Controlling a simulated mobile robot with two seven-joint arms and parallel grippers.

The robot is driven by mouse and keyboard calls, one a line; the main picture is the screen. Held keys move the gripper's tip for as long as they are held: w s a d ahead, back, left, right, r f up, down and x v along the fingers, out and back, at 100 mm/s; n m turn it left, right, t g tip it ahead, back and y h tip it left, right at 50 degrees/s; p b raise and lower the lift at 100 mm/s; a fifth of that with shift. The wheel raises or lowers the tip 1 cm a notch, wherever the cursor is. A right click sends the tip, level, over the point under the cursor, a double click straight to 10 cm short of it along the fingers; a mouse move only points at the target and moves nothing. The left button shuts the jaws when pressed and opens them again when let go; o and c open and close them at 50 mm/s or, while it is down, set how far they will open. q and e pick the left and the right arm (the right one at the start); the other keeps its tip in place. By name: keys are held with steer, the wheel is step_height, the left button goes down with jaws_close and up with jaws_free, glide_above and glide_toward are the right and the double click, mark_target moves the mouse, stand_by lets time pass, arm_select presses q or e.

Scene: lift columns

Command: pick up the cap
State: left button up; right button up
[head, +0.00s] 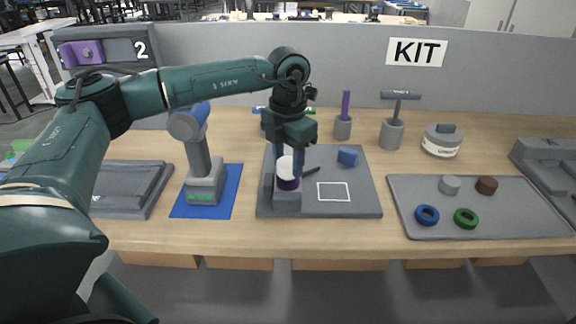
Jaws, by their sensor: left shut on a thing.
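A white round piece (286,164), which I take for the cap, is between the fingers of my left gripper (287,168). A dark purple part (288,184) shows directly below it; I cannot tell whether the two are joined or only touching. The left gripper points down from above and is shut on the white piece. Its fingers hide part of the sides. This all stands at the left of a grey board (345,196), behind a small grey block (287,201). My right gripper is not in view.
A power drill (203,165) stands on a blue mat to the left. Grey holders with tools and a lidded tub (441,142) stand behind. A tray (480,186) with rings and small cylinders lies right.

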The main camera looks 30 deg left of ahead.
arm_select(q)
steer(key=shift+c, duration=0.5)
steer(key=shift+r, duration=0.25)
step_height(320, 180, up, 10)
steer(key=shift+r+p, duration=0.45)
stand_by(0.4)
step_height(320, 180, up, 5)
steer(key=p, duration=0.4)
glide_above(288, 162)
stand_by(0.5)
steer(key=shift+f, duration=0.1)
stand_by(0.4)
